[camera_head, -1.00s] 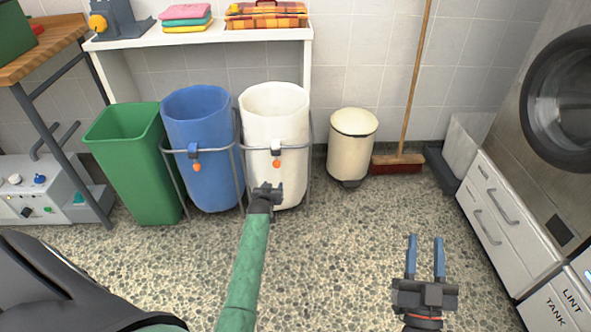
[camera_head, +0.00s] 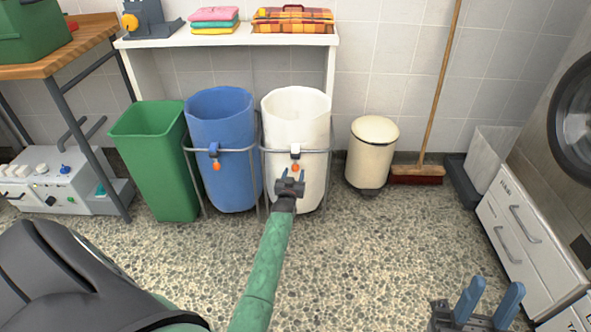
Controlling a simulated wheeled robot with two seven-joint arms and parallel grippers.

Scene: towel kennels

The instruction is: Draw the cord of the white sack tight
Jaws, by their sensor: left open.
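The white sack (camera_head: 297,117) hangs open-topped in a grey metal frame in the head view. On its front are a small dark-and-white cord fitting (camera_head: 295,152) and an orange ball (camera_head: 295,167) hanging just below. My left gripper (camera_head: 290,178) is open, with its fingertips just below the ball in the picture. I cannot tell whether it touches the ball, and the gripper hides part of the sack's lower front. My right gripper (camera_head: 491,288) is open and empty, with its blue fingers apart, low at the right over the floor.
A blue sack (camera_head: 221,140) with its own orange ball and a green bin (camera_head: 157,165) stand left of the white sack. A cream pedal bin (camera_head: 371,155) and a broom (camera_head: 417,174) stand right. A white shelf (camera_head: 230,40) is behind. The middle floor is clear.

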